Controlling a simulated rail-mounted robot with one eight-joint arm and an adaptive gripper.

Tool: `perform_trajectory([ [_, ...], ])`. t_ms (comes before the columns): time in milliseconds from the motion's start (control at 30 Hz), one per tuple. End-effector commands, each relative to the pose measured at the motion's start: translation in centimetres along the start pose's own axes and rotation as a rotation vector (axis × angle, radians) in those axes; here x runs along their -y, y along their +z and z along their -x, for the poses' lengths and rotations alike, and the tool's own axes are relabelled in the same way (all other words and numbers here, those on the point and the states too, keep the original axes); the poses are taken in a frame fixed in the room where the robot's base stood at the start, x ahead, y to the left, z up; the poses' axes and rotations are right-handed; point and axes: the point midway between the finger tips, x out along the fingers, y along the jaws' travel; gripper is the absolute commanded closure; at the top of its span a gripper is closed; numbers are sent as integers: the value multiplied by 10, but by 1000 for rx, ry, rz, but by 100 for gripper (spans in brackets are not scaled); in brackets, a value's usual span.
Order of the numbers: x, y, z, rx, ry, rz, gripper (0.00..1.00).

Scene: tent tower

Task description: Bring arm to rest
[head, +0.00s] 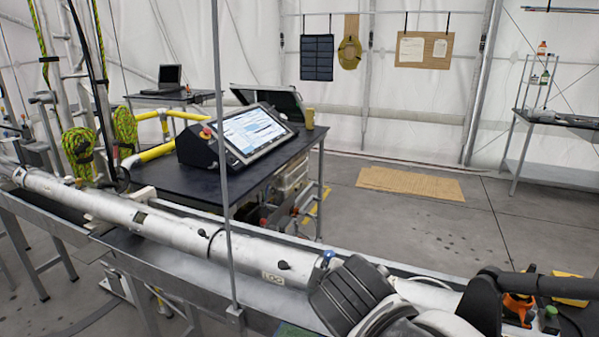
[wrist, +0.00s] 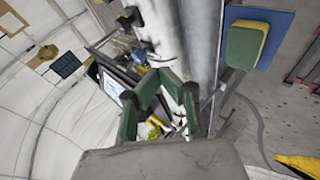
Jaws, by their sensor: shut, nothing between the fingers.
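My gripper (wrist: 163,77) shows at the lower middle of the wrist view. Its green fingers come together at their far ends, shut and empty, with a gap behind them through which the background shows. A plain grey block fills the bottom of that view and hides what lies below. In the head view parts of my arm are at the bottom right, but I cannot make out the fingers there. A long silvery tube (head: 150,220) lies across the head view. A pale tube also runs close past the fingers in the wrist view (wrist: 200,45).
A laptop (head: 170,76) sits farther back. The floor around the tan mat (head: 410,184) is open.

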Motion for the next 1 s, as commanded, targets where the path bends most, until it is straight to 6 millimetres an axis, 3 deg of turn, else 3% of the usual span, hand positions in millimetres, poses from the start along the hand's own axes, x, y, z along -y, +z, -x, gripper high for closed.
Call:
perform_trajectory([
  [33, -4, 23, 4, 30, -18, -102, 100],
  [200, -5, 79, 20, 103, -79, -447, 100],
  [433, 5, 134, 49, 178, -133, -893, 100],
  [700, 15, 157, 67, 211, -158, -1165, 100],
  [1000, 15, 158, 68, 212, -160, -1185, 100],
])
